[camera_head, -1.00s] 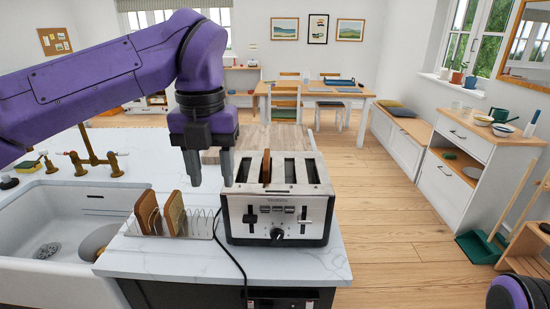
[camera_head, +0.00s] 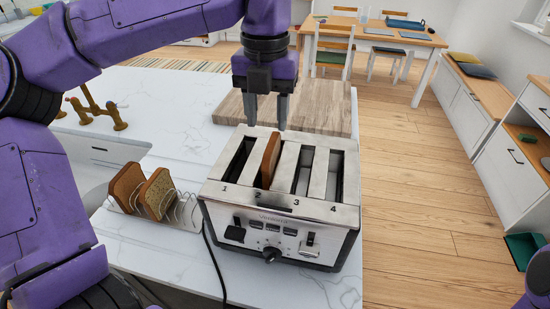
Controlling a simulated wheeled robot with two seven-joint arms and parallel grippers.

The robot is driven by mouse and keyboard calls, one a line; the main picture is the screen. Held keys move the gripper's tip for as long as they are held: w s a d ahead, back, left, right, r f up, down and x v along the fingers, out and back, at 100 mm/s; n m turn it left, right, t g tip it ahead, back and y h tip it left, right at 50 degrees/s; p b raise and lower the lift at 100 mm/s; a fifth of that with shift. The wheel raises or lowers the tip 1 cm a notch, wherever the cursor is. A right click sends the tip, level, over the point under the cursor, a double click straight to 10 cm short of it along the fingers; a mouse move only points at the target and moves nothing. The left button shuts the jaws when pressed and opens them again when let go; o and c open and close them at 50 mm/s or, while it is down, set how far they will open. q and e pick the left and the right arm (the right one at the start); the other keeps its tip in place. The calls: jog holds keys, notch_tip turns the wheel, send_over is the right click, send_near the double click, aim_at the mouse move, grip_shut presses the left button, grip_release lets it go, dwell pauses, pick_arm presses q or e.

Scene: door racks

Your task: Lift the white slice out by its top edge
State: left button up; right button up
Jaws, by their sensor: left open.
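A silver toaster (camera_head: 284,213) with numbered slots stands on the white marble counter. One bread slice (camera_head: 270,160) stands upright in slot 2, its top edge and brown crust rising above the metal. Its lower part is hidden, and no clearly white face shows. The other slots look empty. My left gripper (camera_head: 266,123) points down at the toaster's back edge, just behind the slice in the picture. Its two grey fingers are apart with nothing between them. My right gripper is out of view; only a purple bit of my right arm shows at the right edge.
A wire rack (camera_head: 183,210) with two brown slices (camera_head: 157,194) stands left of the toaster. A wooden board (camera_head: 318,108) lies behind it. A black cord (camera_head: 212,262) runs down the counter front. A brass tap (camera_head: 95,108) stands at the left.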

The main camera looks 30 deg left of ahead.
pick_arm(q)
jog(key=f, duration=0.2)
jog(key=f+p, duration=0.1)
jog(key=f, duration=0.1)
jog(key=d+f, duration=0.1)
jog(key=f, duration=0.1)
jog(key=shift+w+f, duration=0.1)
jog(key=shift+a+f, duration=0.1)
jog(key=shift+f, duration=0.1)
grip_shut()
notch_tip(320, 180, up, 8)
jog(key=shift+r+b, duration=0.1)
jog(key=shift+b, duration=0.2)
notch_tip(320, 180, up, 4)
jog(key=p, duration=0.2)
notch_tip(320, 180, up, 8)
jog(key=p, duration=0.7)
send_over(271, 142)
jog(key=shift+f, duration=0.3)
